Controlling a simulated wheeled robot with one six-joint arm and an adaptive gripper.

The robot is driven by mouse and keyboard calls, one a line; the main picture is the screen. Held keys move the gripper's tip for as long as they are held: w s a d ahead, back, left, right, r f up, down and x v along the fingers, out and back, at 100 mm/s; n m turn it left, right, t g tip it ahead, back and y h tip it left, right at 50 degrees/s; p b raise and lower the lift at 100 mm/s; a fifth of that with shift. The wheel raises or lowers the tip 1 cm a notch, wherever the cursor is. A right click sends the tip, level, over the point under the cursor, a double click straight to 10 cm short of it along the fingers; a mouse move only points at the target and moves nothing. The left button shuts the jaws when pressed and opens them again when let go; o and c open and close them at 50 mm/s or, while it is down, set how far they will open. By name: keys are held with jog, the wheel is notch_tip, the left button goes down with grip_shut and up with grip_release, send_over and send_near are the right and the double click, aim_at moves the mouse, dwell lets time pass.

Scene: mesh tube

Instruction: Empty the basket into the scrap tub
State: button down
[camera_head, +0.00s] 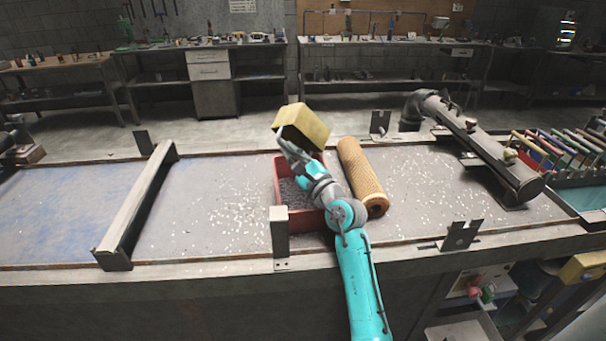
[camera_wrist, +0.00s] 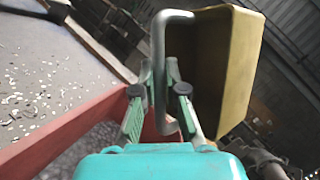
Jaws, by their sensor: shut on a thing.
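The basket is a yellow box (camera_head: 301,124) with a grey bar handle, raised and tilted above the scrap tub in the head view. In the wrist view the basket (camera_wrist: 236,75) hangs at the right, turned on its side, and its inside shows dark with no pieces visible. My gripper (camera_wrist: 160,92) is shut on the grey handle (camera_wrist: 160,50). The scrap tub (camera_head: 279,190) is a red box on the bench, holding many small grey pieces. My arm hides part of it. The tub's red wall (camera_wrist: 70,133) also shows below my gripper in the wrist view.
A tan mesh tube (camera_head: 361,176) lies just right of the tub. A grey rail (camera_head: 137,205) crosses the bench at left, and a dark pipe (camera_head: 480,147) lies at right. Small pale bits litter the bench top (camera_head: 215,200).

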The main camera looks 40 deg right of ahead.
jog(key=shift+w+d+f+m+g, duration=0.15)
jog(key=shift+f+m+g, duration=0.15)
jog(key=shift+m, duration=0.3)
jog(key=shift+w+d+r+m+h, duration=0.1)
jog(key=shift+d+r+m+h, duration=0.1)
jog(key=shift+m+h, duration=0.15)
jog(key=shift+w+d+m+g, duration=0.1)
jog(key=shift+m+g, duration=0.35)
jog(key=shift+g, duration=0.05)
